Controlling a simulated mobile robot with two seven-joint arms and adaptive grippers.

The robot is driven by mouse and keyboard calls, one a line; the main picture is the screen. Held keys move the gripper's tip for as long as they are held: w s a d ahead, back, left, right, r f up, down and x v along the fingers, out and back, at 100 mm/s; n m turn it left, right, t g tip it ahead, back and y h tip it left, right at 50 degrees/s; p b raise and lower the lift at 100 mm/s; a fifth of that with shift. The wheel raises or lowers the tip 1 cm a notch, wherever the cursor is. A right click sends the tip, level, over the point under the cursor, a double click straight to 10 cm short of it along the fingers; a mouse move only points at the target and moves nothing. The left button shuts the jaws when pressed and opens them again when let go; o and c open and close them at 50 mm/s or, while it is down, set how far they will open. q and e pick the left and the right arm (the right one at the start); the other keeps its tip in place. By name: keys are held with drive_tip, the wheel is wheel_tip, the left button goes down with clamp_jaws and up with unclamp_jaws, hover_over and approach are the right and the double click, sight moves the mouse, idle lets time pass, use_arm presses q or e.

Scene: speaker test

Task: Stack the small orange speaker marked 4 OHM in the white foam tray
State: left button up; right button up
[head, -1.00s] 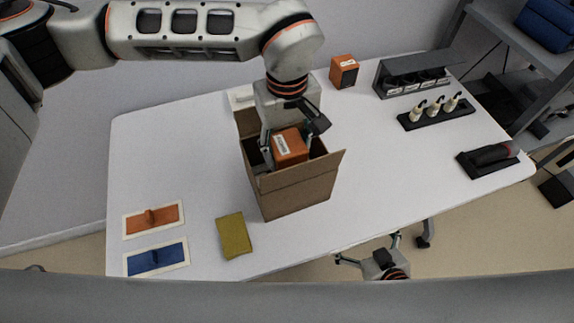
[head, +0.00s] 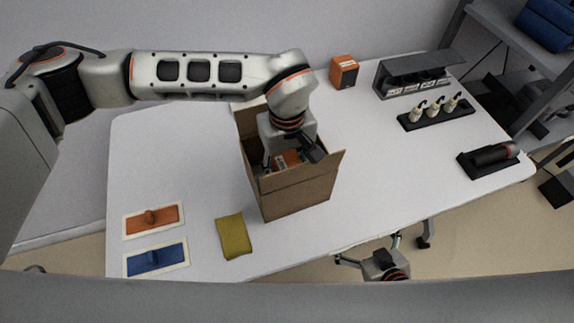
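My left gripper (head: 290,158) points down into an open cardboard box (head: 300,193) on the white table. It is shut on a small orange speaker (head: 287,161) with a white label, low inside the box. The label is too small to read, and the box wall hides the speaker's lower part. A second orange speaker (head: 344,72) stands at the back of the table. A pale strip behind the box may be the white foam tray, but I cannot tell. My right gripper (head: 367,250) is open and empty, below the table's front edge.
An orange pad (head: 168,214), a blue pad (head: 155,262) and a yellow cloth (head: 234,235) lie at front left. A grey rack (head: 415,75), a holder with small bottles (head: 437,115) and a dark tool in a cradle (head: 490,156) stand at right. The table's middle right is clear.

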use_arm(q)
drive_tip(key=shift+f+b, duration=0.3)
drive_tip(key=shift+f, duration=0.25)
drive_tip(key=o, duration=1.8)
drive_tip(key=shift+s, duration=0.1)
drive_tip(key=shift+c, duration=0.2)
drive_tip(key=shift+a+f, duration=0.1)
drive_tip(key=shift+r, duration=0.2)
wheel_tip(320, 180, up, 12)
drive_tip(key=shift+f+p, duration=0.1)
drive_tip(key=shift+p, duration=0.3)
drive_tip(key=shift+r, duration=0.6)
